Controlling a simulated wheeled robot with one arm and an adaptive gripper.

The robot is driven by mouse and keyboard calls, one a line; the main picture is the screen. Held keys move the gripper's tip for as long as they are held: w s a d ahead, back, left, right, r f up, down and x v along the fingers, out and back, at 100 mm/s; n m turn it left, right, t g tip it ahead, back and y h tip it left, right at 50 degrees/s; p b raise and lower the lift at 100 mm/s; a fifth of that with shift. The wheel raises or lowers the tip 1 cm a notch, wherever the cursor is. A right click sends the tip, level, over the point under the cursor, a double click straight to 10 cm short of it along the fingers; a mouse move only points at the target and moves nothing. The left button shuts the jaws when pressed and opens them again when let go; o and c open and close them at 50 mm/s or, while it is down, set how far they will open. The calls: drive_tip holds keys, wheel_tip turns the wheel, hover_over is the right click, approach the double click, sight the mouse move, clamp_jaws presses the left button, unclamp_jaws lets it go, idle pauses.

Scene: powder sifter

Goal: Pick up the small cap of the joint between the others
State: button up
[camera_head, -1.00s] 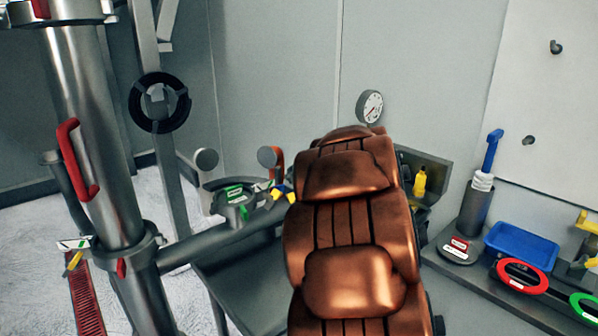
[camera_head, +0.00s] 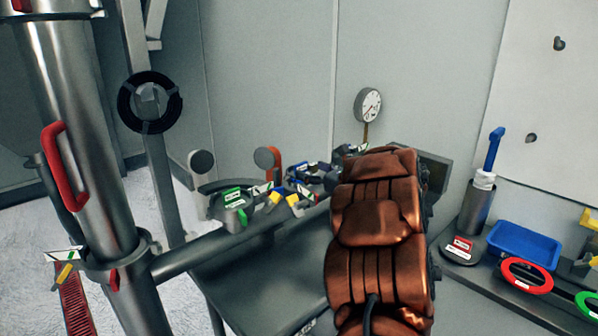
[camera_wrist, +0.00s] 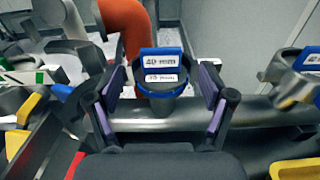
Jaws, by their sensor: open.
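A small round cap (camera_wrist: 165,101) with a blue tag (camera_wrist: 162,68) reading "40 mm" sits at the middle of the wrist view, in front of an orange-red part. My gripper (camera_wrist: 161,80) is open, with one purple-padded finger on each side of this cap. Whether the pads touch it cannot be told. A grey part with a green label (camera_wrist: 18,77) is at the left, and a metal ring-shaped part with a blue tag (camera_wrist: 308,58) is at the right edge. In the head view, my brown arm hides much of the workspace.
A grey pipe (camera_head: 215,246) runs along the bench by a green-labelled cap (camera_head: 233,198). A pressure gauge (camera_head: 368,104) stands at the back. A blue tray (camera_head: 523,243) and a red ring (camera_head: 526,276) are on the right. A large steel column (camera_head: 85,150) stands at left.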

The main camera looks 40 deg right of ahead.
sight(302, 166)
drive_tip(key=w+p, duration=0.2)
drive_tip(key=w, duration=0.1)
drive_tip(key=shift+w, duration=0.3)
drive_tip(key=shift+w+d+f, duration=0.15)
drive_tip(key=shift+w, duration=0.6)
drive_tip(key=shift+c, duration=0.3)
drive_tip(key=c, duration=1.3)
